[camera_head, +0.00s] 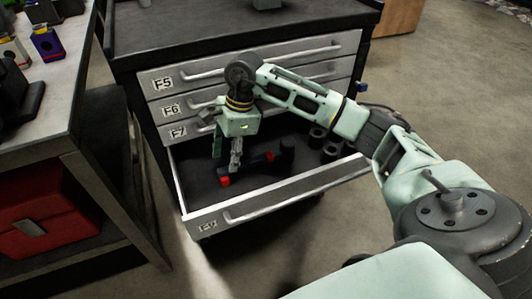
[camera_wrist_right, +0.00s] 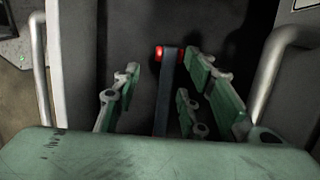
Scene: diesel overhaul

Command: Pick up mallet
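The mallet lies in the open bottom drawer (camera_head: 195,190), with a dark handle (camera_head: 257,163) and red parts at its near end (camera_head: 224,181) and close to its black head. My right gripper (camera_head: 236,163) points down into the drawer over the handle. In the right wrist view, a dark handle strip (camera_wrist_right: 168,90) with a red part (camera_wrist_right: 158,53) shows between the spread fingers of the right gripper (camera_wrist_right: 163,88). The fingers are apart; I cannot tell if they touch the handle. Part of the mallet is hidden behind the gripper. My left gripper is not in view.
Several black cylinders (camera_head: 325,143) lie at the right of the drawer. Closed drawers with bar handles (camera_head: 290,57) stand above it. A workbench (camera_head: 62,95) with a red box (camera_head: 45,215) beneath is at the left. The floor at the right is open.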

